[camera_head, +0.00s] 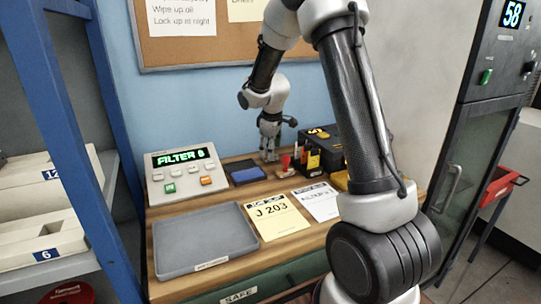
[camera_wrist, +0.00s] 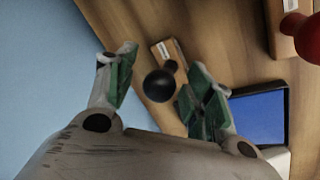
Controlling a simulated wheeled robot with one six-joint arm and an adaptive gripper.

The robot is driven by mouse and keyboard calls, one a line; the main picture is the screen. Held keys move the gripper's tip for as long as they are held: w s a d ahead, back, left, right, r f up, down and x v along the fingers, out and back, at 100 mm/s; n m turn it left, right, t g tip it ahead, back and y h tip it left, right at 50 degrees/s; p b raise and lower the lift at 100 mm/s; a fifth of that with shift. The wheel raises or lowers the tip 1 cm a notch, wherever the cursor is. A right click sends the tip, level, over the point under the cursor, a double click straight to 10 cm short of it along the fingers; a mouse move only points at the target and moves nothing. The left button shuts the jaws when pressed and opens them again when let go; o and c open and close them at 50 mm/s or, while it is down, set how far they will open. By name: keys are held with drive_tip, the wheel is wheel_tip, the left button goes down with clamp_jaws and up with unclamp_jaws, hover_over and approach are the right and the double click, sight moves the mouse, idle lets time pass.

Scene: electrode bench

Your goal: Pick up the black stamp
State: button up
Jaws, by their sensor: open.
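The black stamp (camera_wrist: 159,86) shows in the wrist view as a round black knob, with a wooden block bearing a pale label just beyond it. My gripper (camera_wrist: 163,66) is open, with its green-padded fingers on either side of the knob and a visible gap to each. In the head view my gripper (camera_head: 269,156) points down over the back of the bench, right of the blue pad. I cannot make out the black stamp there; the gripper seems to cover it.
A blue ink pad (camera_wrist: 258,116) lies close to the right finger. A red-knobbed stamp (camera_wrist: 302,36) stands at right; it also shows in the head view (camera_head: 286,166). A black toolbox (camera_head: 322,146) stands right of my gripper. A grey tray (camera_head: 203,240) lies in front.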

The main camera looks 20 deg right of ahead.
drive_tip(key=c, duration=1.1)
drive_tip(key=shift+r, duration=0.1)
drive_tip(key=shift+r, duration=0.3)
clamp_jaws()
wheel_tip(320, 180, up, 9)
drive_tip(key=shift+r, duration=0.2)
